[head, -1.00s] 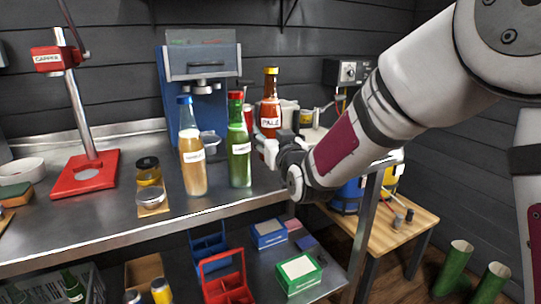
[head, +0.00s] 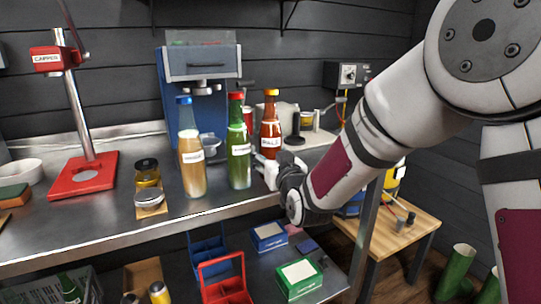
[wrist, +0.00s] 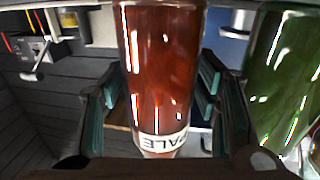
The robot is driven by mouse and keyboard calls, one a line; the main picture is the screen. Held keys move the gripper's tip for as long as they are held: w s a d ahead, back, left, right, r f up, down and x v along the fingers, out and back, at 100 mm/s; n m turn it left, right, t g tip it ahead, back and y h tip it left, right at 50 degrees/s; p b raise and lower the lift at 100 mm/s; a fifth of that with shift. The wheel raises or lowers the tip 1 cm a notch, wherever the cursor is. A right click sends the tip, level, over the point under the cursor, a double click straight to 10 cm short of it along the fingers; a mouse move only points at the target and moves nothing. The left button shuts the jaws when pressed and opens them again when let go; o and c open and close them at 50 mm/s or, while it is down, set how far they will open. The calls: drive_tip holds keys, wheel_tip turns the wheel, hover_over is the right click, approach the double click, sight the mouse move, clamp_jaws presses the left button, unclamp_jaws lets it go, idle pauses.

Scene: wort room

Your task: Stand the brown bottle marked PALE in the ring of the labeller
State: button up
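The brown bottle marked PALE (head: 270,131) is upright, with a yellow cap, at the right part of the steel bench. Its foot is hidden behind my gripper (head: 267,172), so I cannot tell whether it touches anything below. In the wrist view my gripper (wrist: 158,85) has a finger on each side of the brown bottle (wrist: 160,70) and is shut on it; its label reads upside down there. A pale machine with a black roller (head: 295,132) stands just behind and right of the bottle, perhaps the labeller; its ring is not clearly visible.
A green bottle (head: 239,150) stands close left of my gripper, and a bottle with a blue cap (head: 191,155) beyond it. A blue machine (head: 207,95) stands behind them. A red capper (head: 84,175) is at the left. A low wooden table (head: 405,230) is at the right.

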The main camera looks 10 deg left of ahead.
drive_tip(key=shift+r, duration=0.1)
drive_tip(key=shift+s+r, duration=0.1)
drive_tip(key=v, duration=1.1)
drive_tip(key=shift+s+d+p, duration=0.2)
drive_tip(key=shift+s+p, duration=0.15)
drive_tip(key=shift+p, duration=0.1)
drive_tip(key=s+d+f+m+g+h, duration=0.25)
drive_tip(key=s+d+g+h, duration=0.45)
drive_tip(key=s+d, duration=0.65)
drive_tip(key=s+d+m+g, duration=0.1)
drive_tip(key=s+d+g, duration=0.3)
drive_tip(key=s, duration=0.8)
drive_tip(key=s+d+m+g, duration=0.1)
drive_tip(key=s+d+g, duration=0.3)
drive_tip(key=s, duration=0.8)
drive_tip(key=shift+s+d+g+h, duration=0.3)
drive_tip(key=shift+s+d, duration=0.1)
drive_tip(key=shift+d, duration=0.55)
